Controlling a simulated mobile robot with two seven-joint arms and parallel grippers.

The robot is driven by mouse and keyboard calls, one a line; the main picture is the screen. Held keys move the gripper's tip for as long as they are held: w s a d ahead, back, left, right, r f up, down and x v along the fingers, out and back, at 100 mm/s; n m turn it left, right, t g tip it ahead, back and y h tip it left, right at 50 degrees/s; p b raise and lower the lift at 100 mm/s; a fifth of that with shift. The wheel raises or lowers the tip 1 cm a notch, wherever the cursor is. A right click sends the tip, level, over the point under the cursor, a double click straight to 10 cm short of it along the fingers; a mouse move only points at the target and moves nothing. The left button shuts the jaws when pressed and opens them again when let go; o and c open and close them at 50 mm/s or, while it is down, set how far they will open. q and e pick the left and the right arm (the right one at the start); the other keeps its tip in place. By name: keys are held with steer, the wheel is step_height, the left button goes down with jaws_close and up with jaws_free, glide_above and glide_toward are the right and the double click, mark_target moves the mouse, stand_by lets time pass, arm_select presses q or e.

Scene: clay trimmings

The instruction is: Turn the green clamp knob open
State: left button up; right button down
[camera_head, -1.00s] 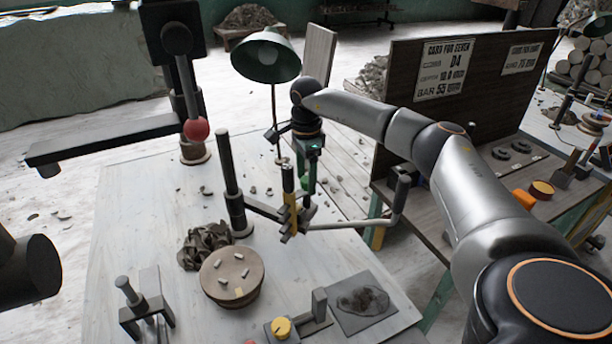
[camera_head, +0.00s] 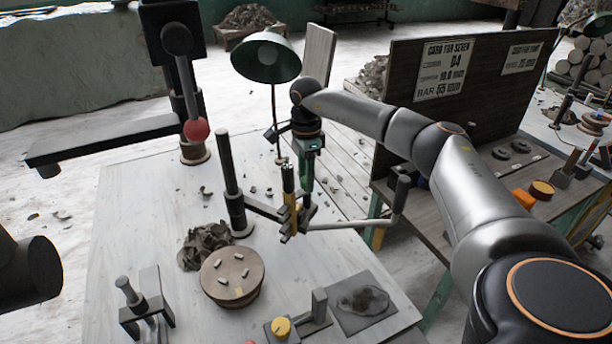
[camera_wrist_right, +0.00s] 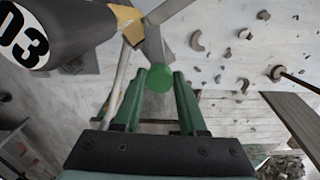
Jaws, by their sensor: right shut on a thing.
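The green clamp knob (camera_wrist_right: 159,78) shows as a small round disc in the right wrist view, at the end of a grey metal bracket. My right gripper (camera_wrist_right: 160,76) has its two green fingers on either side of the knob, shut on it. In the head view my right gripper (camera_head: 306,187) points down beside the yellow part of the clamp arm (camera_head: 292,215). The knob is mostly hidden there by the fingers and the bracket. My left gripper does not show.
A dark upright post (camera_head: 230,180) carries the clamp arm over the pale table (camera_head: 130,220). A round clay-coloured disc (camera_head: 225,295), dark trimmings (camera_head: 204,243) and a green lamp (camera_head: 266,56) are nearby.

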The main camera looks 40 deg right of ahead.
steer(key=shift+r, duration=0.1)
steer(key=shift+m+p, duration=0.4)
steer(key=shift+m, duration=1.1)
steer(key=m, duration=0.4)
steer(key=shift+w+m, duration=0.1)
steer(key=shift+m, duration=0.2)
steer(key=shift+d+m, duration=0.1)
steer(key=shift+m, duration=1.7)
steer(key=shift+c, duration=2.3)
jaws_free()
step_height(320, 180, up, 12)
steer(key=shift+r+b, duration=0.2)
steer(key=shift+b, duration=0.15)
